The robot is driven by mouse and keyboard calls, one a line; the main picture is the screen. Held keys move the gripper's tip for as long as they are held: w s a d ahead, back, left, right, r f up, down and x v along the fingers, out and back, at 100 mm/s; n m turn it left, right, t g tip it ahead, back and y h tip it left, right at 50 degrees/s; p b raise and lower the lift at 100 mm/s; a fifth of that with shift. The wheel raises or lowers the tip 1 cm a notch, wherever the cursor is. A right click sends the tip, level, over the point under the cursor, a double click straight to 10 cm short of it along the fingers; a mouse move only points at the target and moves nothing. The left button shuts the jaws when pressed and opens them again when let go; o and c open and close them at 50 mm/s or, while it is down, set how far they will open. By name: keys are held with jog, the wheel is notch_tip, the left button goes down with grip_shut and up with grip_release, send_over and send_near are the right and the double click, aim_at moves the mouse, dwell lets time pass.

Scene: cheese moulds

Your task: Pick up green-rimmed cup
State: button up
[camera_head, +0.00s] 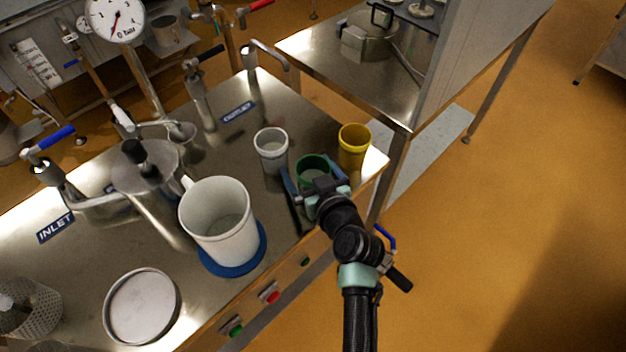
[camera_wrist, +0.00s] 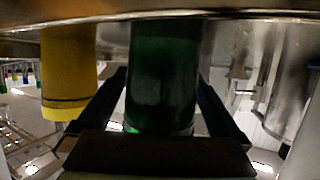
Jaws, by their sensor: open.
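The green cup (camera_head: 312,162) stands upright near the right end of the steel worktop, between a pale grey cup and a yellow cup. My gripper (camera_head: 313,178) is at the cup from the front, with its jaws open and one finger on each side of it. In the wrist view, which looks upside down, the green cup (camera_wrist: 162,75) fills the space between the two dark fingers of my gripper (camera_wrist: 161,88). Small gaps seem to show beside the cup; contact cannot be told. My wrist partly hides the cup's front in the head view.
The yellow cup (camera_head: 353,146) stands close by on the right, and the grey cup (camera_head: 271,150) on the left. A large white jug (camera_head: 222,220) sits on a blue disc (camera_head: 234,262). A round pale mould (camera_head: 141,307) lies at the front left. The worktop's front edge is near my gripper.

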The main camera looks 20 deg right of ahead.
jog(key=shift+c, duration=0.3)
jog(key=c, duration=1.4)
